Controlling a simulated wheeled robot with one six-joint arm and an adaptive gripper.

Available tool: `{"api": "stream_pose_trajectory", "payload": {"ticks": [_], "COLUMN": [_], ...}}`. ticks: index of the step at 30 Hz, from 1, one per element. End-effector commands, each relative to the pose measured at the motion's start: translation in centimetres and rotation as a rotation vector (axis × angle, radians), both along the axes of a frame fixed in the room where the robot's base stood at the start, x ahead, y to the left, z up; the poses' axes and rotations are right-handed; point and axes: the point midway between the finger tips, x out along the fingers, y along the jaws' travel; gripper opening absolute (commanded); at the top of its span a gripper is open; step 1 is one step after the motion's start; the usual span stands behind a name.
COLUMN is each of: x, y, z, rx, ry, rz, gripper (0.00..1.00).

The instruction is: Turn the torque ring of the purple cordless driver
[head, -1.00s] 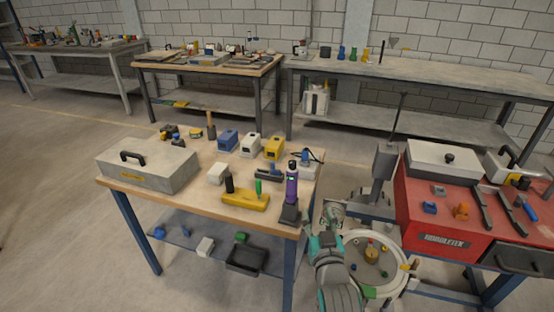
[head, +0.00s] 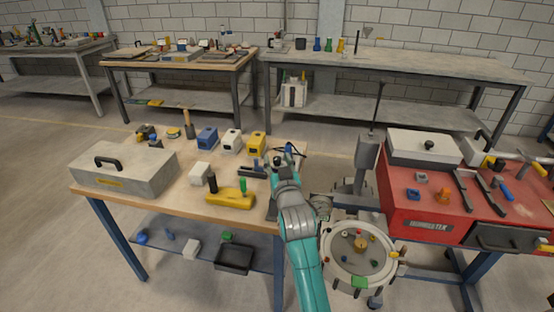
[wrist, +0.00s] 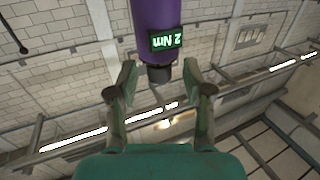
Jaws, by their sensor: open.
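The purple driver (wrist: 155,20) comes down from the top edge of the wrist view. A small display (wrist: 165,39) on it reads "2 Nm" upside down. A dark collar (wrist: 158,73) is at its near end; whether this is the torque ring I cannot tell. My gripper (wrist: 159,80) is open, with one finger on each side of the dark collar and visible gaps to both. In the head view my arm hides the driver. Part of its dark base (head: 272,211) shows at the right edge of the wooden table (head: 150,204).
A yellow tool (head: 230,199) lies left of my arm. Blue, white and yellow boxes stand farther back. A grey case (head: 125,172) is at the table's left. A round tray stand (head: 358,260) and a red cabinet (head: 420,212) are to the right.

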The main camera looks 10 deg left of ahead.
Motion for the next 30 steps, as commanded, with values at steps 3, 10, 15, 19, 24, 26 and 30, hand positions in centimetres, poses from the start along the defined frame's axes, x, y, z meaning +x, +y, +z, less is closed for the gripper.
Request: {"api": "stream_pose_trajectory", "payload": {"ticks": [3, 10, 15, 19, 24, 26, 30], "x": [0.92, 1.34, 1.32, 1.31, 1.30, 1.30, 1.31], "y": [0.32, 0.47, 0.47, 0.47, 0.47, 0.46, 0.44], "z": [-0.02, 0.00, -0.01, -0.02, -0.03, -0.03, -0.04], "rx": [0.000, 0.000, 0.000, 0.000, 0.000, 0.000, 0.002], "ry": [0.001, 0.000, 0.000, 0.000, 0.000, 0.000, 0.002], "rz": [0.000, 0.000, 0.000, 0.000, 0.000, 0.000, 0.010], "gripper": [0.51, 0.51, 0.43, 0.10, 0.00, 0.00, 0.00]}}
